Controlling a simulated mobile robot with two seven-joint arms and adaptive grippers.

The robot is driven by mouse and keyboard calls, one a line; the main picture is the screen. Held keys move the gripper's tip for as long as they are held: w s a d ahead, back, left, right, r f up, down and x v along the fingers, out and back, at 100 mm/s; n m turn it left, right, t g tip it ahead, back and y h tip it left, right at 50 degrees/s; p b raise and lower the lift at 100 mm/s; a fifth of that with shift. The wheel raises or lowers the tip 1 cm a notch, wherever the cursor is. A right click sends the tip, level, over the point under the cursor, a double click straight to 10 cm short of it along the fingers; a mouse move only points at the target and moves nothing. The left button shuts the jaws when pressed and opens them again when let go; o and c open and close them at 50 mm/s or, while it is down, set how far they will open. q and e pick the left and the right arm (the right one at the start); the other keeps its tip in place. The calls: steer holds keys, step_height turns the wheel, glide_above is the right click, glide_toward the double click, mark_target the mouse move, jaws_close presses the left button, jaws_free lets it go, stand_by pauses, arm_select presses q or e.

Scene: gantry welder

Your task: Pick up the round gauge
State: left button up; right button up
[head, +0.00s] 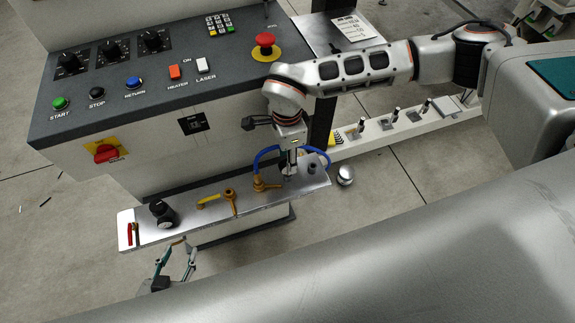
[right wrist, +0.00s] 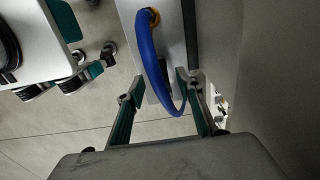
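I cannot pick out the round gauge for certain. A small silver round thing (head: 345,174) sits just right of the shelf's end in the head view; its face does not show. My right gripper (right wrist: 160,77) has its fingers apart, with the loop of a blue hose (right wrist: 150,62) passing between or in front of them. In the head view the blue hose (head: 262,154) curves behind my right wrist, over the shelf's right end. My left gripper (head: 177,250) is low at the left, at the shelf's front edge, fingers apart and seemingly empty.
The metal shelf (head: 185,222) carries a black knob-like part (head: 162,212), yellow valve handles (head: 230,197) and a red-handled item (head: 133,233). Behind it stands the control panel (head: 125,110) with an emergency stop (head: 265,40). A white strip with levers (head: 405,120) lies right.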

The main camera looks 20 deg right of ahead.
step_height(320, 180, down, 5)
steer(key=shift+d+r, duration=0.1)
steer(key=shift+w, duration=0.1)
jaws_close()
steer(key=shift+r, duration=0.1)
steer(key=shift+r, duration=0.45)
step_height(320, 180, up, 21)
steer(key=p, duration=0.2)
steer(key=shift+r+p, duration=0.15)
steer(key=shift+p, duration=0.15)
